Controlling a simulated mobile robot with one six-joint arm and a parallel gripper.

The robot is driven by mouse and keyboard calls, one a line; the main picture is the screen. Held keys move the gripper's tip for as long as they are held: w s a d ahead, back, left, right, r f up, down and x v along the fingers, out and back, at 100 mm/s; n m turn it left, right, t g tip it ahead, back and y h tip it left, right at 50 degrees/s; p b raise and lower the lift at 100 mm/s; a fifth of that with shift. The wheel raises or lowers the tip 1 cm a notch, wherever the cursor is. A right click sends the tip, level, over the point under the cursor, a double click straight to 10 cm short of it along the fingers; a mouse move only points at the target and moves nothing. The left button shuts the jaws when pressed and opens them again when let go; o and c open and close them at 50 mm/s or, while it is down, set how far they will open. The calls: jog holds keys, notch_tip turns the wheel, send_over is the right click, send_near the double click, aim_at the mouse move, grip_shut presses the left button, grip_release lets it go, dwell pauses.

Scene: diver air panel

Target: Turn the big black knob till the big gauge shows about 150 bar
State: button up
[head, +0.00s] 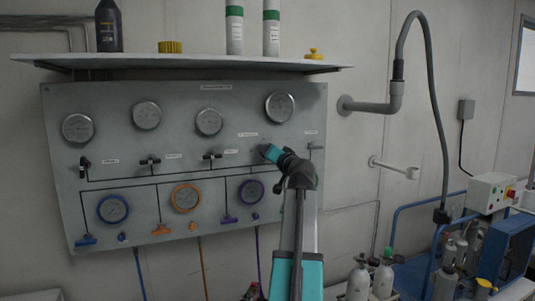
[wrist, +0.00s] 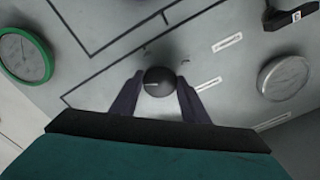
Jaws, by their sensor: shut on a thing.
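The big black knob (wrist: 160,82) is round and sits between the two dark fingers of my gripper (wrist: 159,77) in the wrist view. The fingers are shut on it, one on each side. In the head view my gripper (head: 268,151) is at the panel's right part, and the knob is hidden behind it. The big gauge (head: 279,107), silver-rimmed with a pale face, is just above my gripper. A silver-rimmed gauge (wrist: 284,78), seen at a slant, shows at the right of the wrist view. Its needle and numbers are too small to read.
The grey panel (head: 65,200) carries several other gauges and small valves. A shelf (head: 180,62) with bottles juts out above it. A pipe with a hose (head: 372,106) is on the wall at right. Cylinders (head: 383,280) stand at lower right.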

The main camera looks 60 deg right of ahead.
jog(key=shift+w+r+m+p, duration=0.15)
jog(key=shift+m+p, duration=0.1)
jog(key=shift+m, duration=0.5)
jog(key=shift+s+r+m+p, duration=0.1)
jog(key=shift+m+p, duration=0.1)
jog(key=shift+m, duration=0.55)
jog(key=o, duration=1.1)
jog(key=shift+w+f, duration=0.1)
jog(key=shift+w, duration=0.05)
jog(key=shift+c, duration=0.2)
jog(key=shift+f, duration=0.15)
jog(key=b+v, duration=0.2)
jog(key=v, duration=1.2)
jog(key=shift+b, duration=0.4)
